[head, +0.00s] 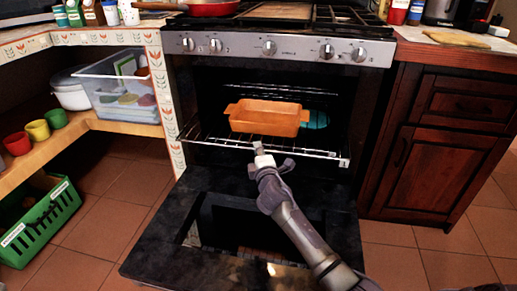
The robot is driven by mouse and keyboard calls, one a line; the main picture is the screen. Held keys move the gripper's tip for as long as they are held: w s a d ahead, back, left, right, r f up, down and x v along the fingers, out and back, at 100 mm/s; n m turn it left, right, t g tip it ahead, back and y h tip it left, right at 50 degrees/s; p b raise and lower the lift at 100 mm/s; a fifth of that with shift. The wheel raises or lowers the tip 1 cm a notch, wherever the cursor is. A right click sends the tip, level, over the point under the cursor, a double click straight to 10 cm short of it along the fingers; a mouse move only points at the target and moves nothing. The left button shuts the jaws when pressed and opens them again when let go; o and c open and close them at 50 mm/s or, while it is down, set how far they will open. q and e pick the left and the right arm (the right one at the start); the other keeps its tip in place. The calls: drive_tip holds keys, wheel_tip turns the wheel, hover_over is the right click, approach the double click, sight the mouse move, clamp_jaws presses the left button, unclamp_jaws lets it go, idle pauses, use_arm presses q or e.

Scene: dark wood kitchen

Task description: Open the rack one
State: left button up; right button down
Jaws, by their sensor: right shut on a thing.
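The oven rack (205,141), a wire grid, sits inside the open oven, its front edge reaching out to the oven mouth. An orange-brown baking dish (268,118) stands on it, with a blue-green item (316,119) behind its right side. My right gripper (261,152) is at the middle of the rack's front bar, shut on it; its fingertips are small and partly hidden. The oven door (165,237) is folded down below my right arm. My left gripper is not in view.
The stovetop with a red pan (208,7) is above the oven. A dark wood cabinet (440,145) stands right. Tiled floor is free on both sides of the door.

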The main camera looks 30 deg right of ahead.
drive_tip(key=c, duration=1.3)
unclamp_jaws()
drive_tip(key=v, duration=1.2)
